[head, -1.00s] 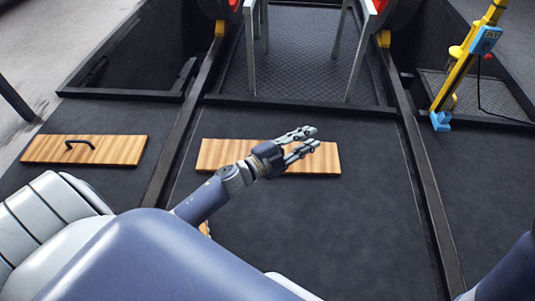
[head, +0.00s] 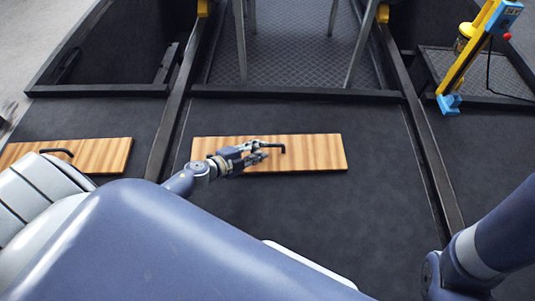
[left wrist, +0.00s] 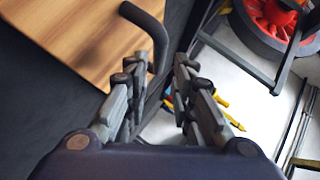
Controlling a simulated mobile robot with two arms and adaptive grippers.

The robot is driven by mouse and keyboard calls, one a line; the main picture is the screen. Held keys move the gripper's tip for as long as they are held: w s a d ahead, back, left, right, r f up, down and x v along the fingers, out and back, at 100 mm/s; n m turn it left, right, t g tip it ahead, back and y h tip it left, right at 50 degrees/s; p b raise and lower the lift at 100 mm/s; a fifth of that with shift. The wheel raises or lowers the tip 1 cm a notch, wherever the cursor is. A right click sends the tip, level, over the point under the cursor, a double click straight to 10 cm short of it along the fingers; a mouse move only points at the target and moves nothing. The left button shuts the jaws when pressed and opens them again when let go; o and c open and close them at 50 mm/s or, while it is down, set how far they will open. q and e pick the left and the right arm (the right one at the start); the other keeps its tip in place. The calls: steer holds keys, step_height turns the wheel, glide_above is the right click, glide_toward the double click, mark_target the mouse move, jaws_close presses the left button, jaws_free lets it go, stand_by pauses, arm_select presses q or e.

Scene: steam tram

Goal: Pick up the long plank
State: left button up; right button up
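The long plank (head: 318,153) is light striped wood with a black bent handle (head: 277,148). It lies flat on the dark floor in the middle of the head view. My left gripper (head: 261,151) is over the plank, its fingers pointing at the handle and hiding part of it. In the left wrist view the plank (left wrist: 75,35) fills the upper left. The handle (left wrist: 152,28) reaches down close to the left finger of my left gripper (left wrist: 157,88). The fingers are apart, with nothing held between them. My right gripper is out of view.
A second wooden plank (head: 105,154) with a black handle lies at the left, partly cut off. Dark rails (head: 430,150) run along both sides of the middle floor. A yellow and blue tool (head: 470,55) stands at the right. Open pits lie beyond.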

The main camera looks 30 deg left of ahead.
mark_target(268, 150)
arm_select(q)
steer(key=shift+w+d+f+b, duration=0.1)
steer(key=shift+w+f+b, duration=0.2)
steer(key=shift+w, duration=0.2)
steer(key=b+x, duration=0.3)
steer(key=x, duration=0.1)
steer(key=shift+w+f, duration=0.15)
steer(key=shift+w, duration=0.05)
steer(key=shift+c, duration=0.3)
jaws_close()
steer(key=shift+w, duration=0.15)
